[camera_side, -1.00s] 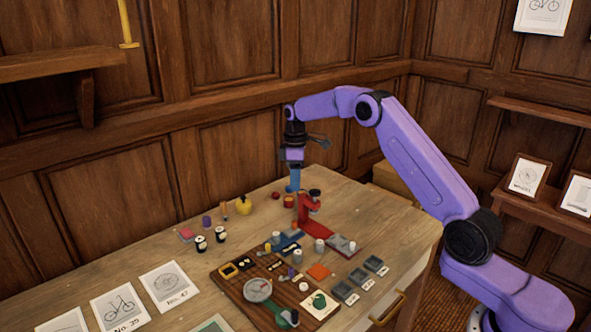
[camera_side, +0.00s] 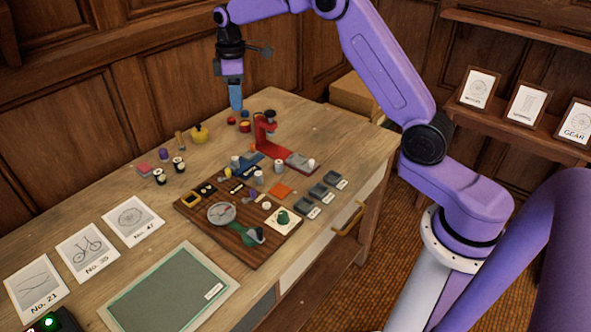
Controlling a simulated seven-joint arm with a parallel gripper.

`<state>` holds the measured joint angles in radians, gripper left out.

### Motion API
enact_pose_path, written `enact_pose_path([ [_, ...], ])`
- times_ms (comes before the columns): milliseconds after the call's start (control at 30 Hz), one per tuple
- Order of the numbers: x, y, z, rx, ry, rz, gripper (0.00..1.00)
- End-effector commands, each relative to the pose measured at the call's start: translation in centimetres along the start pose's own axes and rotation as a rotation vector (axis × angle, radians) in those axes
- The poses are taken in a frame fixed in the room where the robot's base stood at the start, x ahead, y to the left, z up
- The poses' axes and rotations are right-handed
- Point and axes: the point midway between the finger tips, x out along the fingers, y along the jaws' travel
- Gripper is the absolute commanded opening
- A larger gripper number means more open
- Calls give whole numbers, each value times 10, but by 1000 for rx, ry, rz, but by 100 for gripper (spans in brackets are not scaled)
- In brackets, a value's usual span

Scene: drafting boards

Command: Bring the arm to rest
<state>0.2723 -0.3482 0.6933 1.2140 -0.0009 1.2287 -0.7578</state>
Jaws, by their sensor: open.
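My gripper (camera_side: 235,100) is at the upper middle of the side view, at the end of my purple arm. It points down with its blue fingers above the far part of the wooden table (camera_side: 330,125). It looks empty, and nothing shows between its fingers. The gap between the fingers is too small to make out. It hangs to the left of a red stand (camera_side: 265,131), apart from it.
A brown board (camera_side: 193,207) with several small tools and parts lies mid-table. Grey trays (camera_side: 317,191) sit right of it. A yellow object (camera_side: 199,134) and dark spools (camera_side: 179,165) stand left. Cards (camera_side: 87,250) and a green mat (camera_side: 170,290) lie in front.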

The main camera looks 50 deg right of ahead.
Motion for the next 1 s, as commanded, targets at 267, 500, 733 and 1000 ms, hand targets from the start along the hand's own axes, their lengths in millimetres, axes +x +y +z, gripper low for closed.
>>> enact_pose_path([
  [267,-25,-105,1,-61,7,3,44],
  [500,-36,-190,32,-109,13,2,44],
  [733,-39,-261,84,-157,18,0,44],
  [1000,-30,-323,165,-212,24,-4,44],
])
